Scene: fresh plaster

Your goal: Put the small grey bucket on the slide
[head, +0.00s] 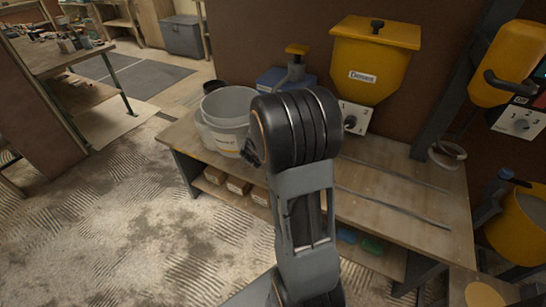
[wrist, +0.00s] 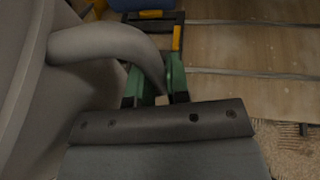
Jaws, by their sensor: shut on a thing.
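A light grey bucket (head: 226,112) with a label stands at the left end of the workbench in the head view, partly covered by my arm. In the wrist view a large grey bucket wall (wrist: 22,85) fills the left side, and a thick curved grey piece (wrist: 105,42), like a handle, runs from it into my gripper (wrist: 154,88). The green fingers are shut on that piece. In the head view my own arm hides the fingers. The slide appears as two thin metal rails (head: 392,207) on the bench; they also show in the wrist view (wrist: 245,73).
A yellow hopper (head: 372,62) with a control box stands behind the bench. A blue item (head: 285,80) is beside it. The workbench (head: 440,192) is mostly clear around the rails. Bricks (head: 237,185) lie on the lower shelf. A yellow machine (head: 520,225) stands at the right.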

